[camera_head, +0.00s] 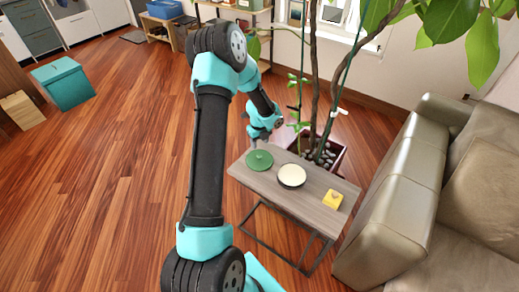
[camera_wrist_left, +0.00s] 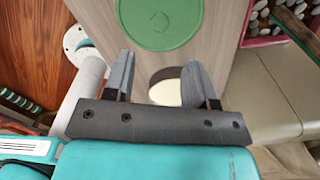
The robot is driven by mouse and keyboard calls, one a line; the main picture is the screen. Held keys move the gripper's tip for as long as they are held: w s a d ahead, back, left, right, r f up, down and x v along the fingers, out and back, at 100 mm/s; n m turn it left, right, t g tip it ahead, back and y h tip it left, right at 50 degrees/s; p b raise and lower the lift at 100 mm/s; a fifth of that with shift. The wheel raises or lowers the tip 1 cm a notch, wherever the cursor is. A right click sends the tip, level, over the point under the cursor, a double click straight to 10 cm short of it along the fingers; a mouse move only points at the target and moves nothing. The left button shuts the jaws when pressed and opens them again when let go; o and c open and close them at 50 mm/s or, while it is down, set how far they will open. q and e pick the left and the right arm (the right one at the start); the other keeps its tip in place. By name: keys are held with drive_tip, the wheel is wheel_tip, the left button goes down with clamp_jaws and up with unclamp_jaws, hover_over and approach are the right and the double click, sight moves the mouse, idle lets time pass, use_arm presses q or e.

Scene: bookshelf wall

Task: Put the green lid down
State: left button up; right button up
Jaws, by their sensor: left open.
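The green round lid (camera_head: 259,160) lies flat on the grey wood table (camera_head: 236,169), near its left end. In the left wrist view the lid (camera_wrist_left: 158,20) is at the top, just past my fingertips. My left gripper (camera_head: 254,141) is above the table's far left edge, by the lid. In the left wrist view my left gripper (camera_wrist_left: 157,66) is open, with nothing between its fingers. A dark round pot with a cream inside (camera_head: 291,175) stands right of the lid, apart from it and uncovered. My right gripper is not in view.
A yellow block-like object (camera_head: 333,199) sits toward the table's right end. A potted plant (camera_head: 327,150) stands behind the table, its stems rising near my arm. A leather sofa (camera_head: 388,205) is close on the right. Open wood floor lies left.

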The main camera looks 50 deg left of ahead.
use_arm(q)
wheel_tip(320, 180, up, 3)
drive_tip(key=shift+f, duration=0.1)
idle(0.6)
